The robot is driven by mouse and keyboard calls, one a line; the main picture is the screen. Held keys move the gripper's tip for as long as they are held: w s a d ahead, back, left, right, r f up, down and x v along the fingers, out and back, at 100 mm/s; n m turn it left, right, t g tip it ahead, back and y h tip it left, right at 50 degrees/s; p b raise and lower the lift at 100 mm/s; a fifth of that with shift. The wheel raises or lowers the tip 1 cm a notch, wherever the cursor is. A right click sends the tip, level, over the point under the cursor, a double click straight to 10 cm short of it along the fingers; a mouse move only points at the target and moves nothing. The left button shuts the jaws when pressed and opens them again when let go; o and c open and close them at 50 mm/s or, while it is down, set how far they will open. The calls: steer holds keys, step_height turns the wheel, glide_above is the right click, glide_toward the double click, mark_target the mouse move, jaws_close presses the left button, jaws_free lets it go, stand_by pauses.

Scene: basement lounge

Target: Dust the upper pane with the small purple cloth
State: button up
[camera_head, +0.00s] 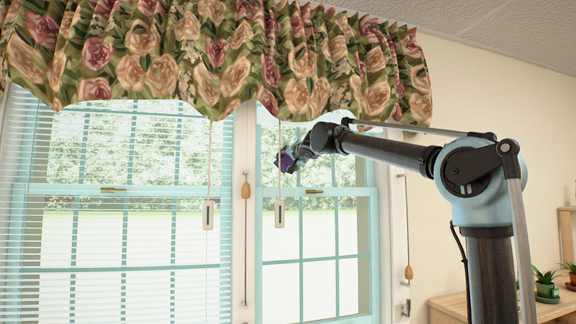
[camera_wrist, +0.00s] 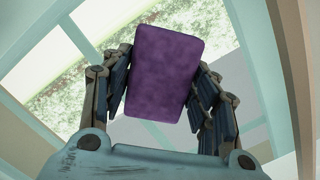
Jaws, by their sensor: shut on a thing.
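A small purple cloth (camera_wrist: 162,72) shows in the wrist view as a flat rounded rectangle between the two fingers of my gripper (camera_wrist: 162,85), which is shut on it. In the head view the cloth (camera_head: 287,162) is a small purple patch at the end of my gripper (camera_head: 292,158). The gripper is up at the upper pane (camera_head: 338,170) of the right window, just below the valance. I cannot tell whether the cloth touches the glass.
A floral valance (camera_head: 215,60) hangs across the window tops. White blinds (camera_head: 120,230) cover the left window. Cords with tassels (camera_head: 279,212) hang before the panes. A wooden shelf (camera_head: 455,305) with potted plants (camera_head: 546,283) stands at lower right.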

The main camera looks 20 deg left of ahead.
steer(key=shift+x, duration=0.95)
steer(key=shift+d+r, duration=0.1)
steer(key=shift+w+d, duration=0.55)
steer(key=shift+d, duration=0.35)
steer(key=shift+w+d, duration=0.6)
steer(key=shift+d, duration=0.25)
steer(key=shift+s+a, duration=0.3)
steer(key=shift+a, duration=0.35)
steer(key=shift+s+a, duration=0.35)
steer(key=shift+a, duration=0.3)
steer(key=shift+s+a, duration=0.3)
steer(key=shift+a, duration=0.35)
steer(key=shift+c, duration=0.7)
steer(key=shift+s, duration=0.1)
steer(key=shift+f+v, duration=0.1)
steer(key=shift+v, duration=1.35)
steer(key=shift+f+v, duration=0.15)
steer(key=shift+v, duration=1.35)
steer(key=shift+s+a, duration=0.1)
steer(key=shift+s, duration=0.05)
